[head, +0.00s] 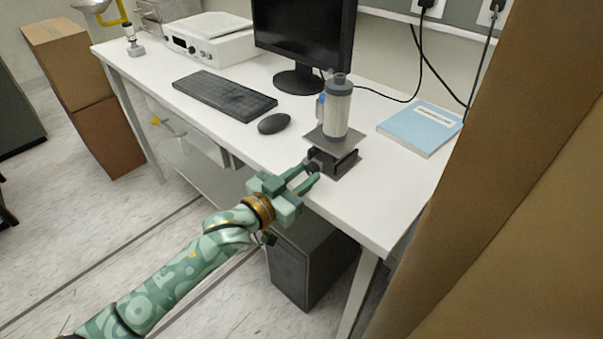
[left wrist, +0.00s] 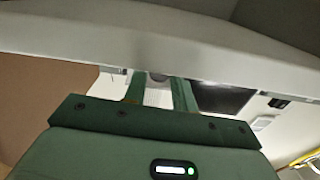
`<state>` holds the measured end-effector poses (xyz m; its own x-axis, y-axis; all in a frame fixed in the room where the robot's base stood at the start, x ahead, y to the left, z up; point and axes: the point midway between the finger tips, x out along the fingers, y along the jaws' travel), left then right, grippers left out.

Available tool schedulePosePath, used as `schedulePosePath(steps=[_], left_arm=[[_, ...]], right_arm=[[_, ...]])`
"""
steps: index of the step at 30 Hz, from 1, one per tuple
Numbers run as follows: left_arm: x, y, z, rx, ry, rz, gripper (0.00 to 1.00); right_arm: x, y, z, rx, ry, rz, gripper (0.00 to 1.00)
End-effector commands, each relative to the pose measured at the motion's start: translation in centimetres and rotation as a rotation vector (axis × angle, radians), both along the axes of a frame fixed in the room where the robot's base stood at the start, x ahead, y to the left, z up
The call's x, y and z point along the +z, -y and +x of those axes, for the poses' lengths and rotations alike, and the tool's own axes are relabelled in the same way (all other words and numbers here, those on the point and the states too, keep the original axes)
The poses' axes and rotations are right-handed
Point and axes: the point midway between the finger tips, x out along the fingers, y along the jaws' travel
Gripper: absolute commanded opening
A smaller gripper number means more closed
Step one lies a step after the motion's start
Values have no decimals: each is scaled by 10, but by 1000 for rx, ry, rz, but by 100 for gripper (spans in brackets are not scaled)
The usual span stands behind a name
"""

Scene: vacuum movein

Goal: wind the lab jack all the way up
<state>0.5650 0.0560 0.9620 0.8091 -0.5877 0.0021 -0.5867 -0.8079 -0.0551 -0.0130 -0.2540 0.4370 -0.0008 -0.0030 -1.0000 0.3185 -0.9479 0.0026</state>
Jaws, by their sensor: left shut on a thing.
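The lab jack (head: 342,161) stands near the front edge of the white table, with its grey top plate (head: 329,141) a little above its dark base. A clear cylinder with grey caps (head: 337,108) stands upright on the plate. My left gripper (head: 311,173) is at the jack's front left side, shut on the jack's dark knob (head: 313,166), which is mostly hidden between the fingers. In the left wrist view the two green fingers (left wrist: 160,90) reach toward the table edge, and a dark round part shows between their tips. My right gripper is not in view.
A blue book (head: 419,128) lies right of the jack. A mouse (head: 274,123), keyboard (head: 225,95) and monitor (head: 303,40) are to the left and behind. A tall brown surface (head: 510,200) fills the right side. A dark cabinet (head: 306,262) stands under the table.

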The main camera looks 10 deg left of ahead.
Motion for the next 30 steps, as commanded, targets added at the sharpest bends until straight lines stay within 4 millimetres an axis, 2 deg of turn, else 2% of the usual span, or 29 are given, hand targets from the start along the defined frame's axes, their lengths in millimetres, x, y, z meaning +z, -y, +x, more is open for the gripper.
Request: schedulePosePath(steps=[1, 3, 11, 12, 14, 25, 30], left_arm=[[7, 0, -1, 1, 32, 47, 4], [5, -1, 0, 1, 66, 94, 4], [0, 0, 0, 0, 79, 110, 4], [0, 0, 0, 0, 78, 109, 32], [0, 0, 0, 0, 77, 110, 49], [1, -4, -5, 0, 76, 109, 49], [2, -22, -30, -1, 75, 110, 49]], right_arm=[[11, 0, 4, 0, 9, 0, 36], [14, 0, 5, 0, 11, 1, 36], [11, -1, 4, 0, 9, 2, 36], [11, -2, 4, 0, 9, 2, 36], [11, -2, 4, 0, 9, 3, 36], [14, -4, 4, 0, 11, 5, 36], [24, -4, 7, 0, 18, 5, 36]])
